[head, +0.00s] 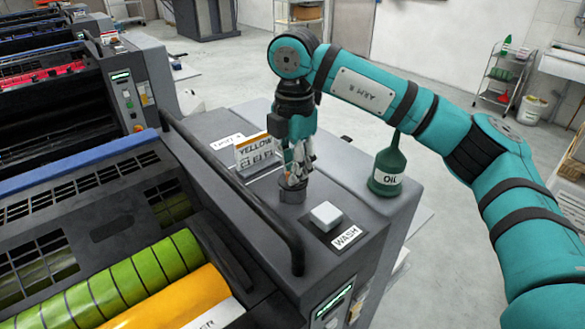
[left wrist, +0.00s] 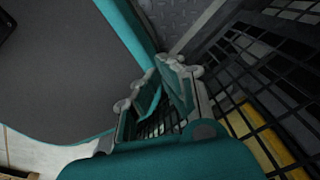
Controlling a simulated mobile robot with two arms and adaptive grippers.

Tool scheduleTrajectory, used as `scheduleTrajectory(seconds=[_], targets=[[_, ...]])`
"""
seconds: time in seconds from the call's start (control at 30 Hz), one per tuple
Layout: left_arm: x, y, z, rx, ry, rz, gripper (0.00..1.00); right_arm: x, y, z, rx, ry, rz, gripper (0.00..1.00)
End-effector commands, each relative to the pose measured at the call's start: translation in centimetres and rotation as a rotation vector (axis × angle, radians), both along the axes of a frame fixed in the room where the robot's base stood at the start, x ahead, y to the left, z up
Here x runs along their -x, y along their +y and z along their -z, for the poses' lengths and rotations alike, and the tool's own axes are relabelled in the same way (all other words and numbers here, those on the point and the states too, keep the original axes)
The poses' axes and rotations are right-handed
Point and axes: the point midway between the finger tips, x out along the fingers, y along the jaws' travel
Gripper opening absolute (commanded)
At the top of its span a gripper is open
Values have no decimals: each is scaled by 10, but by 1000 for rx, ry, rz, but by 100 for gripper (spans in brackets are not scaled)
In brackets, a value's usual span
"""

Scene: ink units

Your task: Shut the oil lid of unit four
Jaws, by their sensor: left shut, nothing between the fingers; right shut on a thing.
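Unit four (head: 350,205) is the dark grey press at the front, with a "UNIT 4" label on its top. My right gripper (head: 294,180) points down over this top and is shut on a small dark round piece, apparently the oil lid (head: 292,195). The fingers hide much of it, and I cannot tell whether it sits fully down. The left wrist view shows my left gripper (left wrist: 166,100) shut and empty, near a black grille (left wrist: 285,95). It does not show in the head view.
A green oil can (head: 388,168) stands right of my right gripper. A pale square button (head: 325,215) with a "WASH" label is in front. A black rail (head: 235,190) runs along the left. Green and yellow rollers (head: 130,275) lie below.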

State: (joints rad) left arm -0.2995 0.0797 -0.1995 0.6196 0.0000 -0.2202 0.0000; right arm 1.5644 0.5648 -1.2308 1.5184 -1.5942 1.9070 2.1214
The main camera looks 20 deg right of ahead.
Motion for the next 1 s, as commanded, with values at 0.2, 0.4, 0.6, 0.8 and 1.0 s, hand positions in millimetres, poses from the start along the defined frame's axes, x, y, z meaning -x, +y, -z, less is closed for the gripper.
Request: scheduleTrajectory(seconds=[0.2, 0.4, 0.6, 0.8, 1.0], targets=[[0, 0, 1, 0, 0, 0, 0, 0, -1, -2, -1, -6, 27, 0], [0, 0, 1, 0, 0, 0, 0, 0, -1, -3, -1, -6, 29, 0], [0, 0, 1, 0, 0, 0, 0, 0, -1, -3, -1, -6, 28, 20], [0, 0, 1, 1, 0, 0, 0, 0, 0, -1, -1, -3, 26, 35], [2, 1, 1, -1, 2, 1, 0, 0, 0, -2, -1, -2, 25, 35]])
